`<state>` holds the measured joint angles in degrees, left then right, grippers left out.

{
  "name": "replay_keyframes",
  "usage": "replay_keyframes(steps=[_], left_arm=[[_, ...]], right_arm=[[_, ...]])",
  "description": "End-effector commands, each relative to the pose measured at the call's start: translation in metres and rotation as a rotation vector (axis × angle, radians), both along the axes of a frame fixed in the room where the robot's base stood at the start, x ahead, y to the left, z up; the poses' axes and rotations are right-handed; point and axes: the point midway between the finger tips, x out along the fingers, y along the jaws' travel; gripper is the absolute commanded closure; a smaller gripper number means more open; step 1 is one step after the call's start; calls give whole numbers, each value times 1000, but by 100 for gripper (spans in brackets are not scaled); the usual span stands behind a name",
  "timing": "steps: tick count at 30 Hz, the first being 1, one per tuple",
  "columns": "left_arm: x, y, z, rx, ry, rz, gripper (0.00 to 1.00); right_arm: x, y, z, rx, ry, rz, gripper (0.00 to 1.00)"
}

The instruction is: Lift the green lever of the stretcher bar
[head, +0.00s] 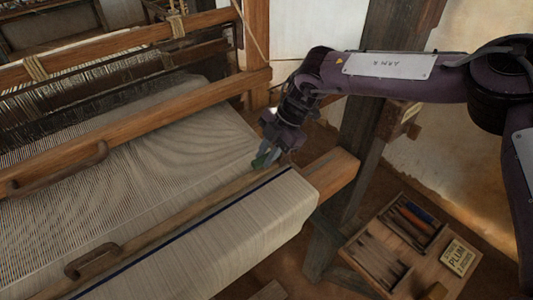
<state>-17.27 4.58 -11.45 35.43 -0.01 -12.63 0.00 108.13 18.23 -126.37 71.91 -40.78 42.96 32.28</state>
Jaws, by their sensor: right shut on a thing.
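The green lever (262,160) shows at the fingertips of my right gripper (268,152), near the right edge of the woven cloth (175,160). My right gripper points down and is shut on the lever; the fingers hide part of it. The stretcher bar itself cannot be made out clearly from the front wooden beam (160,235) beside it. I cannot tell how far the lever is tilted. My left gripper is not in view.
Wooden beams with handles (92,260) cross the loom at left. A dark post (365,110) stands behind my right arm. A compartmented tool tray (395,240) with a "PLUM" label (459,257) sits at lower right.

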Motion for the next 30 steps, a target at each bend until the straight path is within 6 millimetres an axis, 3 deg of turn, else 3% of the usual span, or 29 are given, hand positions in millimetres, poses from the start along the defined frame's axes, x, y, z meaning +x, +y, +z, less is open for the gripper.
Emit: replay_keyframes(steps=[18, 30], left_arm=[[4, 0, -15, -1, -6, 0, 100], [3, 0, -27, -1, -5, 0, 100]], right_arm=[[10, -13, 17, 346, 226, -4, 100], [13, -18, 24, 476, 313, -1, 100]])
